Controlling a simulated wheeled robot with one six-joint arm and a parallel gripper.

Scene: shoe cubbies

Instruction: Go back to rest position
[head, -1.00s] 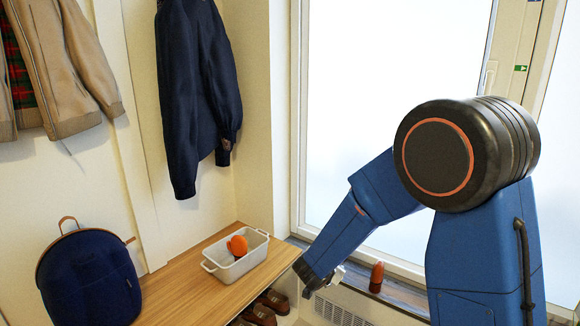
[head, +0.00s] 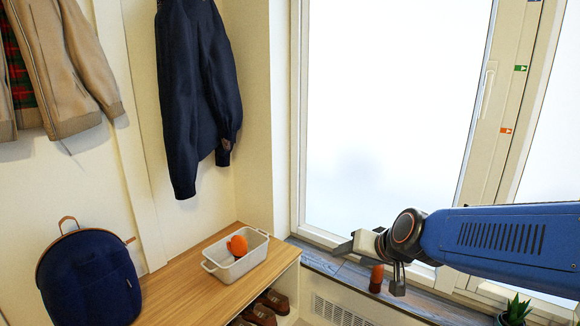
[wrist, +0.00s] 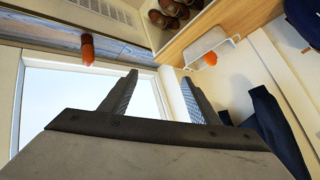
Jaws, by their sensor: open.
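My gripper (head: 368,250) is at the right of the head view, in front of the window, with the forearm coming in from the right edge. In the wrist view its two fingers (wrist: 160,98) stand wide apart with nothing between them. The wrist view appears upside down, with the shelf at the top. The gripper is apart from the bench and the white dish.
A white dish (head: 252,261) holding an orange object (head: 237,245) stands on the wooden bench (head: 190,290). A reddish-brown object (head: 376,279) stands on the windowsill near my gripper. A navy backpack (head: 90,280), shoes (head: 262,314) and a potted plant (head: 516,310) are also in view.

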